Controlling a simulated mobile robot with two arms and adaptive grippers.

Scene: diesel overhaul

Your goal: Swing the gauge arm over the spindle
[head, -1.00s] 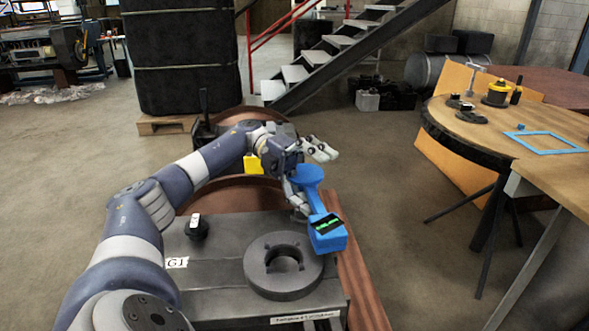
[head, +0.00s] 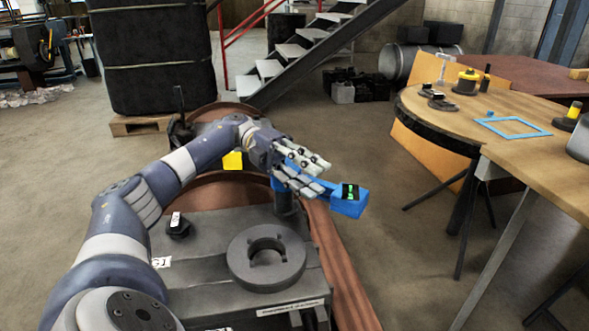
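The blue gauge arm (head: 348,203) has a boxy head with a small dark display showing green marks. It points right from a grey post (head: 287,205) on the fixture, and its head hangs past the fixture's right edge. A round grey ring with a notched central hole (head: 266,258) sits on the fixture top; which part is the spindle I cannot tell for sure. The gauge head is right of and behind this ring, not over it. My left gripper (head: 312,174) is open, with its fingers spread at the blue arm, partly hiding it. Contact is unclear. My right gripper is not in view.
A small black knob-like piece (head: 178,226) stands on the fixture's left. A yellow block (head: 233,160) is behind my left arm. A wooden table (head: 525,150) at the right holds a blue frame (head: 517,127) and several small parts. Open floor lies between fixture and table.

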